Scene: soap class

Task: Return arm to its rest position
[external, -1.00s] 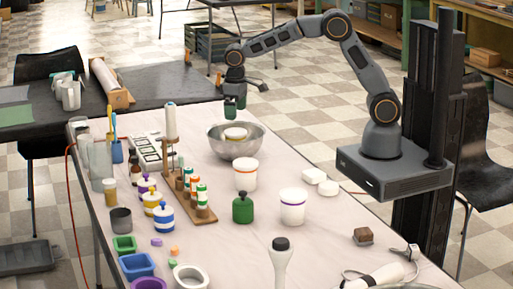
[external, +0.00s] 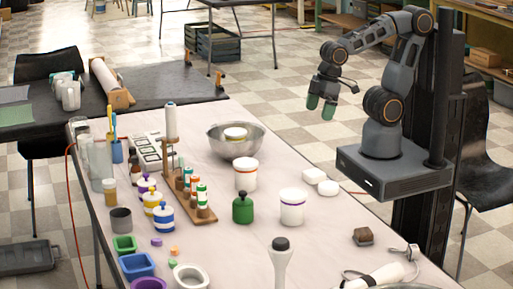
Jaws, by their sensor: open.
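My gripper (external: 320,108) is at the end of my grey arm (external: 375,50), with green fingertips pointing down. It is open and empty. It hangs in the air beyond the table's right edge, right of the metal bowl and well above the floor. The arm is folded back at the elbow, close to my column on the right. My base (external: 393,172) stands by the right end of the table.
A metal bowl (external: 215,142) with a small tub inside stands on the white table (external: 330,232). White tubs (external: 292,212), a green bottle (external: 243,210), and a wooden bottle rack (external: 207,216) stand nearby. Two white soap-like pieces (external: 314,176) lie near the right edge.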

